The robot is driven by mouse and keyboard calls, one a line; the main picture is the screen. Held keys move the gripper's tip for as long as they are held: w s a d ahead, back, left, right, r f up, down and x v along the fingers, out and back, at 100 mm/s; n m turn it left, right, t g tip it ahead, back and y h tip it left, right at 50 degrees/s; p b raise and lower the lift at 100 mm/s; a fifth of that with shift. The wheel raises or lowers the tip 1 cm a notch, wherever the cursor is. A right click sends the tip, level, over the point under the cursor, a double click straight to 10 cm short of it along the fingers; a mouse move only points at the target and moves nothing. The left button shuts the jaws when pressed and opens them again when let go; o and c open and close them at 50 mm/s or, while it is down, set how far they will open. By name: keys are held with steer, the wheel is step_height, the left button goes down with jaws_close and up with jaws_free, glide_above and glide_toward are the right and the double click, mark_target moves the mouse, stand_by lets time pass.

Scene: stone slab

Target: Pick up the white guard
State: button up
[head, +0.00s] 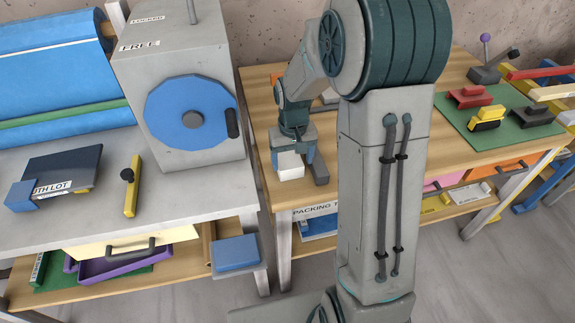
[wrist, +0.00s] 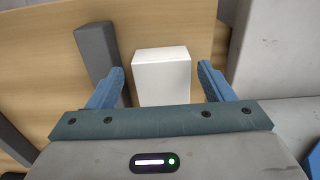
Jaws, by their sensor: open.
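The white guard is a plain white block (wrist: 163,80) that stands on the wooden table. In the wrist view it sits between the two blue fingers of my gripper (wrist: 164,88), with a gap on each side. In the head view the white block (head: 290,168) shows below my gripper (head: 291,158) at the table's front left corner. My gripper is open. Part of the block's near side is hidden by the gripper body in the wrist view.
A dark grey block (wrist: 97,58) stands close to the left finger, and also shows in the head view (head: 319,168). A grey machine with a blue dial (head: 190,112) stands left on a stone slab (head: 90,215). A green mat (head: 480,128) holds several coloured pieces.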

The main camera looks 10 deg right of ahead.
mark_target(292, 168)
step_height(292, 168, down, 4)
steer(key=shift+s+f, duration=0.15)
steer(key=shift+f, duration=0.05)
steer(key=shift+c, duration=0.3)
steer(key=c, duration=0.7)
steer(key=shift+r, duration=0.15)
